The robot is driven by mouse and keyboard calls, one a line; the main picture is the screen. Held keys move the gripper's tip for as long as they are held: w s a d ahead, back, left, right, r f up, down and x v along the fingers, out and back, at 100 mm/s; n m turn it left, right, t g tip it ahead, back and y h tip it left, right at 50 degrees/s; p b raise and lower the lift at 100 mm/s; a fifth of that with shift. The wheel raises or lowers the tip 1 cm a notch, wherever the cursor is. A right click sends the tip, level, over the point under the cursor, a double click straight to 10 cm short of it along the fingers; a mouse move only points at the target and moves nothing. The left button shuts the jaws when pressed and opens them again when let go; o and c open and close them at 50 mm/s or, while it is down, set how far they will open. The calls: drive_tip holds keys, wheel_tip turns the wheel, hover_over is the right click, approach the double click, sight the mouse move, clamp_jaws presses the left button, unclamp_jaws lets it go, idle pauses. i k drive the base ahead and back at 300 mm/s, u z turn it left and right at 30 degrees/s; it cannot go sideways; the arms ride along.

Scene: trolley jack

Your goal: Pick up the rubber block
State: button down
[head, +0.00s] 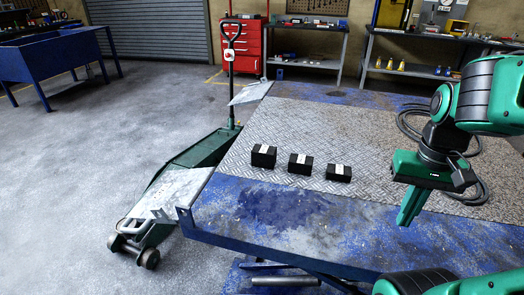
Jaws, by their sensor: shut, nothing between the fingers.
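Three black rubber blocks with pale labels on top stand in a row on the patterned metal plate of the blue table. The left block (264,156) looks tallest, the middle block (300,164) is lower, and the right block (338,173) is lowest. My gripper (404,222) hangs over the table to the right of the blocks, pointing down. Its fingers are together and hold nothing. It is apart from all the blocks, with the right block nearest to it.
The blue table (291,207) has clear room in front of the blocks. A green trolley jack (205,149) with an upright handle stands left of the table. A red tool cabinet (243,48) and benches stand at the back.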

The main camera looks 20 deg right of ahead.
sight(263, 156)
drive_tip(key=u, duration=1.4)
drive_tip(key=i, duration=0.5)
drive_tip(key=z, duration=0.3)
